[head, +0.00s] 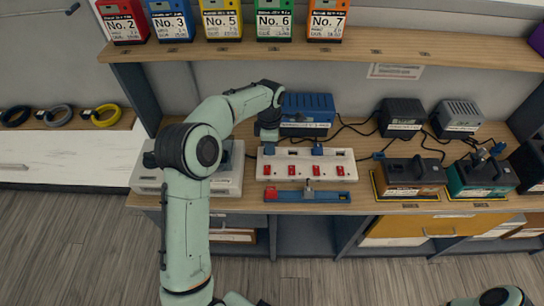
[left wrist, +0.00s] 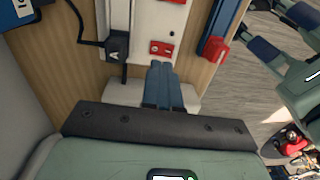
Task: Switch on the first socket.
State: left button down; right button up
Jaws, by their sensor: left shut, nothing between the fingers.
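A white power strip (head: 306,156) lies on the workbench with a row of red switches. The leftmost red switch (head: 267,170) also shows in the left wrist view (left wrist: 161,48). A black plug marked A (left wrist: 118,46) sits beside that switch. My left gripper (head: 268,150) is over the strip's left end. Its blue fingers (left wrist: 162,68) are shut and empty, with their tips close to the leftmost switch; I cannot tell whether they touch it. Whether the switch is on is too small to tell.
A blue bar with a red end (head: 325,196) lies in front of the strip. A blue charger (head: 308,106) stands behind, with black cables to its right. Black and teal battery units (head: 482,178) stand to the right. Numbered batteries (head: 275,22) line the shelf above.

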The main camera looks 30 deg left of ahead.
pick_arm(q)
notch_tip(320, 180, up, 6)
jog(key=a, duration=0.1)
jog(key=shift+a+r+p, duration=0.15)
jog(key=shift+p, duration=0.25)
pick_arm(e)
jog(key=shift+w+a+r, duration=0.3)
jog(key=shift+w+r, duration=0.05)
jog(key=shift+r, duration=0.3)
jog(key=shift+s, duration=0.1)
